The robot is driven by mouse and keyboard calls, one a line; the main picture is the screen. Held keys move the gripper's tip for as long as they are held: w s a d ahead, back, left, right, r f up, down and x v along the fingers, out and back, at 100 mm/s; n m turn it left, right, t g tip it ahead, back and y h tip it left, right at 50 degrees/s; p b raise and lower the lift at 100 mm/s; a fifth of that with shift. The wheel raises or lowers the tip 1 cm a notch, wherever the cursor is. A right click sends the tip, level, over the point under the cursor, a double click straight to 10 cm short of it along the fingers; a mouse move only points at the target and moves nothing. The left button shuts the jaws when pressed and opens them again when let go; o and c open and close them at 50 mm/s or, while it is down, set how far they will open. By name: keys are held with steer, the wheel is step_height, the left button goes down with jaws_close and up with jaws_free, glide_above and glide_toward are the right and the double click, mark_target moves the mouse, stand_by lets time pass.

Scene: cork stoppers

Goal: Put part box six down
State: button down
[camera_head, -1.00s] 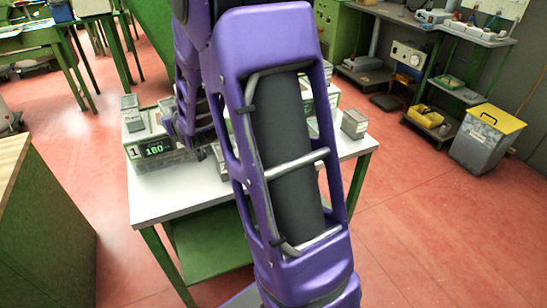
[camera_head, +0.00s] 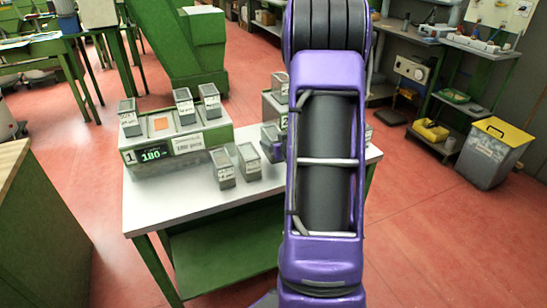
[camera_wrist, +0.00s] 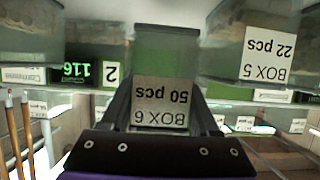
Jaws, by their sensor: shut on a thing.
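Part box six (camera_wrist: 165,60) is a small greyish clear box with a white label reading "BOX 6 50 pcs", upside down in the wrist view. My gripper (camera_wrist: 161,96) is shut on it, with a dark finger at each side. Box five (camera_wrist: 262,52), labelled 22 pcs, is to its right in that view. The device marked 2, with a green display (camera_wrist: 80,70) reading 116, is to its left. In the head view my arm hides my gripper and box six. I cannot tell whether box six touches anything beneath it.
In the head view, counting device 1 (camera_head: 160,154) reads 180 and carries several boxes. Two boxes (camera_head: 223,170) (camera_head: 250,161) stand on the white table (camera_head: 190,205) in front. Device 2 (camera_head: 270,104) is partly behind my arm. The table's front left is clear.

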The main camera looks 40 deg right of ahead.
steer(key=shift+f+b, duration=0.35)
steer(key=shift+f, duration=1.7)
steer(key=shift+f, duration=0.1)
steer(key=shift+f+b, duration=0.15)
steer(key=shift+b, duration=0.15)
steer(key=shift+c, duration=0.6)
jaws_free()
steer(key=shift+r+p, duration=0.45)
steer(key=v, duration=1.2)
steer(key=shift+f+p, duration=0.25)
steer(key=shift+p, duration=0.15)
steer(key=shift+a, duration=0.1)
